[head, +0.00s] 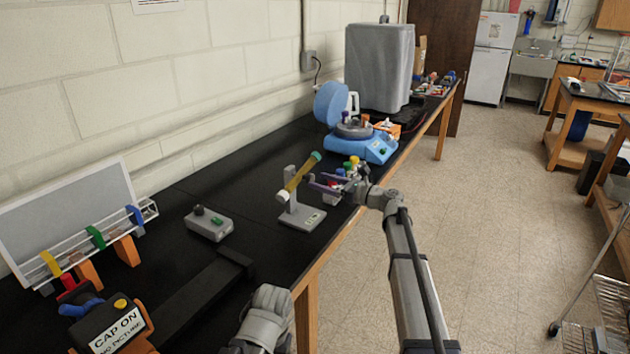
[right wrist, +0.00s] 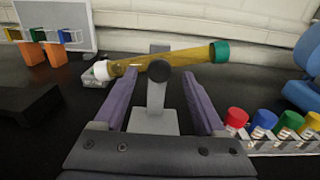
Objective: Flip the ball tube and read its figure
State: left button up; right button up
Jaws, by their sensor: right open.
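The ball tube (head: 299,177) is amber-yellow with a green cap at one end and a white cap at the other. It sits tilted on a grey stand (head: 302,217), green end higher. In the right wrist view the tube (right wrist: 190,58) lies across the stand's upright, behind a dark round knob (right wrist: 159,70). My right gripper (head: 320,186) is open and empty, just right of the stand. Its two purple fingers (right wrist: 159,75) point at the stand from either side, apart from the tube. My left gripper does not show. I cannot read any figure on the tube.
A rack with red, blue, green and yellow caps (right wrist: 275,135) stands close right of my right gripper. A grey box with a knob (head: 209,223) lies left of the stand. A blue machine (head: 365,147) stands behind.

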aim_at(304, 177)
jog(key=shift+x, duration=1.45)
grip_shut()
dwell(0.4)
